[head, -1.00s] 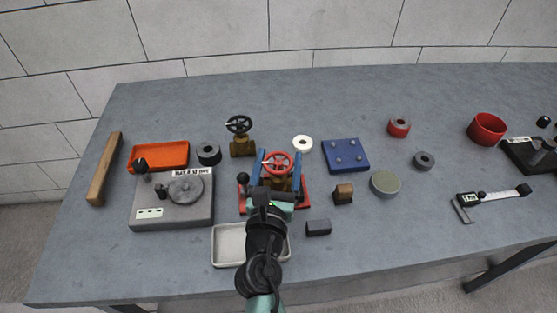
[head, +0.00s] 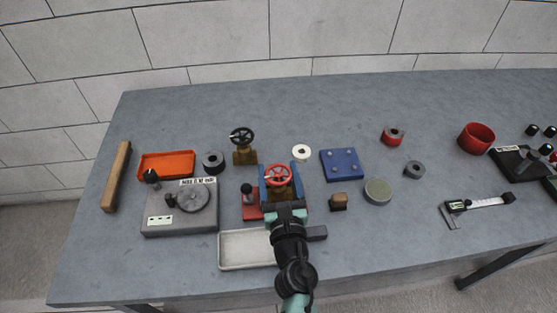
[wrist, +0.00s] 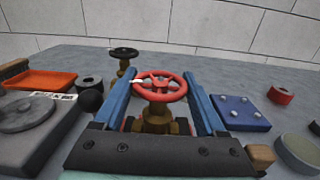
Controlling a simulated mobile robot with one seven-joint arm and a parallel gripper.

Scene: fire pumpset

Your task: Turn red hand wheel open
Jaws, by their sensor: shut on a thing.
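The red hand wheel (head: 278,175) sits on top of a brass valve body (wrist: 157,120). It also shows near the middle of the wrist view (wrist: 160,87). My gripper (head: 280,168) has two blue fingers, one on each side of the wheel. In the wrist view the fingers (wrist: 159,80) reach forward along its left and right rim, and they are shut on it. The valve stands by a red base (head: 251,210) with a black-knobbed lever (head: 246,189). My gripper hides much of the valve's lower part and the base.
A second valve with a black wheel (head: 241,137) stands behind to the left. A grey gauge block (head: 180,210) is left, a pale tray (head: 247,250) in front. A blue plate (head: 341,165) and small wooden block (head: 338,202) are right. The table's back strip is clear.

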